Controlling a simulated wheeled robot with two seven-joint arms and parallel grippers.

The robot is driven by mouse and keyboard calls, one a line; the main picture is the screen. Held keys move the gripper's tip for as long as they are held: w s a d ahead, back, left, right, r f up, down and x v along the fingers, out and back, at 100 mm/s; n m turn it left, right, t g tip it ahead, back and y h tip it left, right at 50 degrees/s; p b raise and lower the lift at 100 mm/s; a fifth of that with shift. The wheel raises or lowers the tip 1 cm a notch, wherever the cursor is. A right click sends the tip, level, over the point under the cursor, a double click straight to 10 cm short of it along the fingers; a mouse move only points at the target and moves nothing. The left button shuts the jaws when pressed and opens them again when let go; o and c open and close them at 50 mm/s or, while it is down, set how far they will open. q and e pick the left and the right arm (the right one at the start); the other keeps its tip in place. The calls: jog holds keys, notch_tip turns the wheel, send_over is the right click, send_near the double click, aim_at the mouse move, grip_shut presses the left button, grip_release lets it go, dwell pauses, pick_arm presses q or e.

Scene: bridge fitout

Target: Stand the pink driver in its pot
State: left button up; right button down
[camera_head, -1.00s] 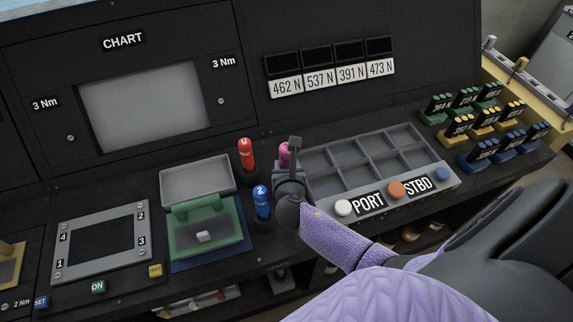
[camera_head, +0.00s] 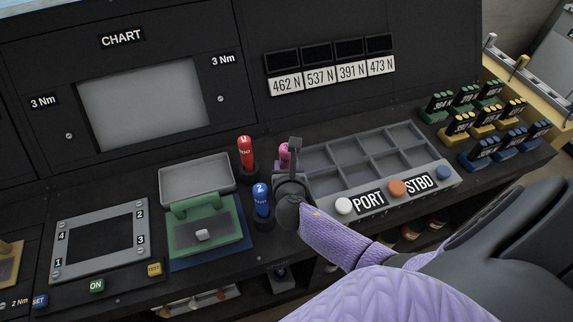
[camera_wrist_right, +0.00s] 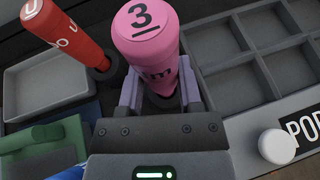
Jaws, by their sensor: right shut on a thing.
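The pink driver (camera_head: 284,154) stands about upright behind my right gripper (camera_head: 290,172) in the head view. In the right wrist view the pink driver (camera_wrist_right: 147,40) has a "3" on its top, and the right gripper (camera_wrist_right: 158,95) is shut on it with a finger at each side. The driver's lower end and its pot are hidden behind the gripper, so I cannot tell how deep it sits. My left gripper is not in view.
A red driver (camera_head: 245,153) and a blue driver (camera_head: 261,199) stand in dark pots close to the left. A grey compartment tray (camera_head: 318,187) lies to the right, with a white button (camera_head: 343,206) near its front. A green box (camera_head: 190,238) sits at the left.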

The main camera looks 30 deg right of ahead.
jog(key=shift+f, duration=0.2)
dwell(0.4)
jog(key=shift+f+b, duration=0.85)
jog(key=shift+b, duration=0.05)
jog(key=shift+c, duration=1)
grip_release()
jog(key=p+v, duration=0.3)
jog(key=v, duration=0.7)
jog(key=shift+p, duration=0.35)
